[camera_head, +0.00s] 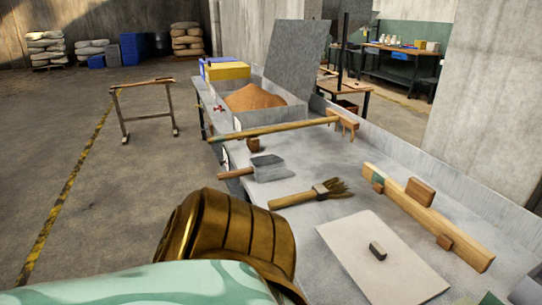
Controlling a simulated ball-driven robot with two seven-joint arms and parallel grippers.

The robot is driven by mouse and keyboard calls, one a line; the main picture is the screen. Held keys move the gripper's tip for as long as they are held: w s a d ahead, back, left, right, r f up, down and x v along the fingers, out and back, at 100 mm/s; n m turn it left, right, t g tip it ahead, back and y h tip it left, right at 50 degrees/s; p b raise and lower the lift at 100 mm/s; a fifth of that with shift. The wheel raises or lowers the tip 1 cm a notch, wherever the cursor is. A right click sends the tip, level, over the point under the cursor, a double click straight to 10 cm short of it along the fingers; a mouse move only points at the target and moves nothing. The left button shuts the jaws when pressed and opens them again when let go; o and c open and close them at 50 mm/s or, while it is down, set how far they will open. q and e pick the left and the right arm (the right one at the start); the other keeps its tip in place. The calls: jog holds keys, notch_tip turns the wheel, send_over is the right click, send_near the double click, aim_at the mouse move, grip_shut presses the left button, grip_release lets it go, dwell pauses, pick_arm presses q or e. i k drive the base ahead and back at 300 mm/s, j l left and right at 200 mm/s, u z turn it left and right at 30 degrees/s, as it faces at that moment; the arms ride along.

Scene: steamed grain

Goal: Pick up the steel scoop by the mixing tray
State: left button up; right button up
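The steel scoop (270,168) lies on the grey workbench, its wooden handle (236,173) pointing left toward the bench's left edge. The scoop is in plain view and nothing touches it from above. The mixing tray (288,113) stands beyond it, holding a heap of brown grain (254,97). Neither of my grippers shows in the head view. A large ribbed brass part and a pale green part, apparently mine, fill the bottom left and hide the near left of the bench.
A wooden rake (283,128) lies between scoop and tray. A brush (315,193) lies nearer, with a pale board (350,262) bearing a dark block (377,250). A wooden beam with blocks (428,217) lies right. A raised wall edges the bench's right side.

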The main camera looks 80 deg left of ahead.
aim_at(271, 167)
jog(key=u, duration=0.4)
jog(key=k+u, duration=0.1)
jog(key=u, duration=0.3)
jog(key=k+u, duration=0.1)
jog(key=u, duration=1.6)
